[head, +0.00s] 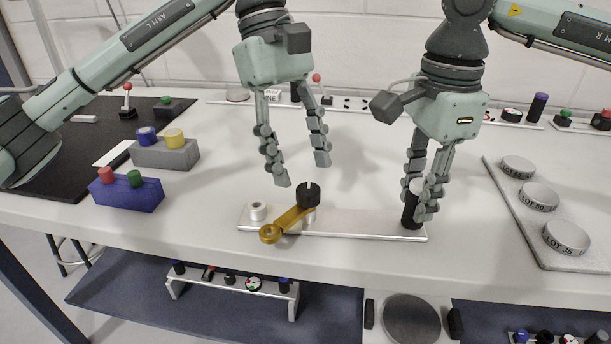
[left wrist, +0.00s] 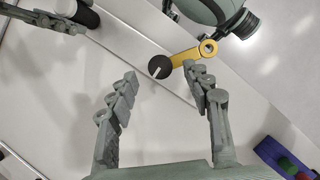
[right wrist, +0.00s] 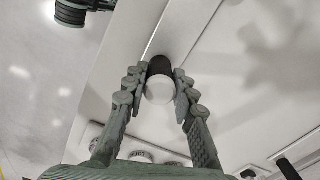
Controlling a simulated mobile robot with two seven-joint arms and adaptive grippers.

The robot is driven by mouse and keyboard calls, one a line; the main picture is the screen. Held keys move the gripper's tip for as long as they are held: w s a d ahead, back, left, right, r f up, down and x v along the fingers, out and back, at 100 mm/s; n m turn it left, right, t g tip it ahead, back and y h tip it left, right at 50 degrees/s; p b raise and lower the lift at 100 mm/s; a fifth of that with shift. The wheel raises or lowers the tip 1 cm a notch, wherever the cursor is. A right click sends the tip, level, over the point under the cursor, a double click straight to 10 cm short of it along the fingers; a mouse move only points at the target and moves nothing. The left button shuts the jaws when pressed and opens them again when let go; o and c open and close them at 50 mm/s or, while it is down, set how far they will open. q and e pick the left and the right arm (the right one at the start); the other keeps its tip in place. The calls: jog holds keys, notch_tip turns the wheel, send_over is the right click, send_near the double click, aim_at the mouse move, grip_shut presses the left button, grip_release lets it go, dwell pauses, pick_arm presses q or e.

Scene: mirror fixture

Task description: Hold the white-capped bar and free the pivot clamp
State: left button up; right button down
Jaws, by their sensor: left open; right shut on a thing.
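The fixture is a pale flat plate (head: 350,226) near the table's front edge. At its right end stands the white-capped bar, black with a white top (right wrist: 160,90). My right gripper (head: 420,205) is shut on this white-capped bar (head: 409,215). The pivot clamp is a gold lever (head: 284,224) with a ring end, under a black knob (head: 308,195) with a white line. It also shows in the left wrist view (left wrist: 187,56). My left gripper (head: 305,175) is open and empty, above and slightly behind the black knob, not touching it.
A blue block (head: 126,194) with red and green buttons and a grey block (head: 165,153) with blue and yellow tops stand at left. A grey tray (head: 540,222) with several labelled discs lies at right.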

aim_at(308, 189)
pick_arm(q)
jog(key=shift+x, duration=1.6)
grip_shut()
